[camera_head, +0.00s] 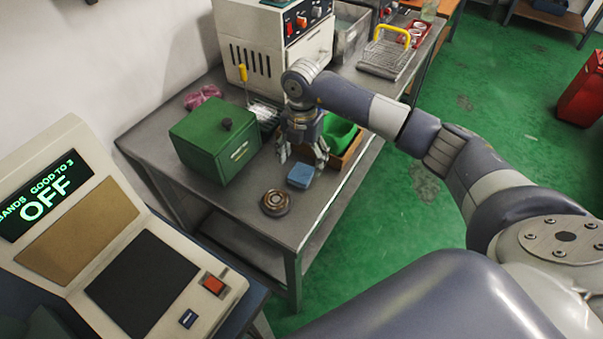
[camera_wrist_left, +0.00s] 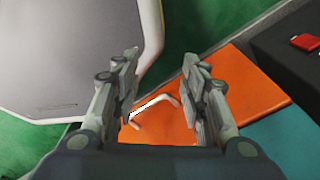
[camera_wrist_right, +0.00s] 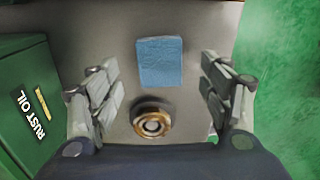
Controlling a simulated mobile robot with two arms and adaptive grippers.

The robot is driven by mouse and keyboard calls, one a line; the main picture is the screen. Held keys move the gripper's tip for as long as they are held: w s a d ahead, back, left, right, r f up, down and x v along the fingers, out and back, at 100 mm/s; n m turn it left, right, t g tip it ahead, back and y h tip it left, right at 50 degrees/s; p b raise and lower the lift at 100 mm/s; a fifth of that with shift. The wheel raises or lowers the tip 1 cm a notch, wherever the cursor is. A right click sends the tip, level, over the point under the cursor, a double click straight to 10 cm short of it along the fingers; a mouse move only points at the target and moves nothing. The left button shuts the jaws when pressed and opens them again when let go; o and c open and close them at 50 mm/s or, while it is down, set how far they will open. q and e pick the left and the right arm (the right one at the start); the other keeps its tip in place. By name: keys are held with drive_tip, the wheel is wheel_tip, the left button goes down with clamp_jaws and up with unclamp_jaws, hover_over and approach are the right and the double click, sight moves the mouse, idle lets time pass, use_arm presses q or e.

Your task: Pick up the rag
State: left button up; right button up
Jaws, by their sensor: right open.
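A blue rag (camera_head: 301,175), a flat square pad, lies on the grey metal table (camera_head: 240,229) near its front edge. It also shows in the right wrist view (camera_wrist_right: 159,61), at the top middle between the fingers. My right gripper (camera_head: 302,160) points down, open and empty, above and just behind the rag; in its wrist view (camera_wrist_right: 159,78) the fingers are wide apart and touch nothing. My left gripper (camera_wrist_left: 157,66) is open and empty in its own wrist view. It is outside the head view.
A bearing ring (camera_head: 275,202) lies beside the rag. A green rust oil box (camera_head: 216,144) stands left of the right gripper. A wooden tray with a green bowl (camera_head: 339,133) is behind it. A pink crumpled item (camera_head: 203,96) lies farther back. A control console (camera_head: 140,280) fills the lower left.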

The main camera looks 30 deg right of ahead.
sight(301, 173)
wheel_tip(301, 173, down, 4)
drive_tip(key=shift+a+f+p, duration=0.1)
drive_tip(key=shift+a+p, duration=0.05)
drive_tip(key=shift+p, duration=0.25)
drive_tip(key=shift+s, duration=0.1)
drive_tip(key=c, duration=1)
drive_tip(key=shift+r+b, duration=0.35)
drive_tip(key=shift+r, duration=0.45)
drive_tip(key=shift+s+r+b, duration=0.25)
drive_tip(key=shift+r+b, duration=0.05)
drive_tip(key=shift+r, duration=0.7)
drive_tip(key=s+r+b, duration=0.1)
drive_tip(key=s+b, duration=0.1)
drive_tip(key=s, duration=1.3)
drive_tip(key=shift+s+d+r+b, duration=0.25)
drive_tip(key=shift+d+b, duration=0.05)
drive_tip(key=shift+b, duration=0.05)
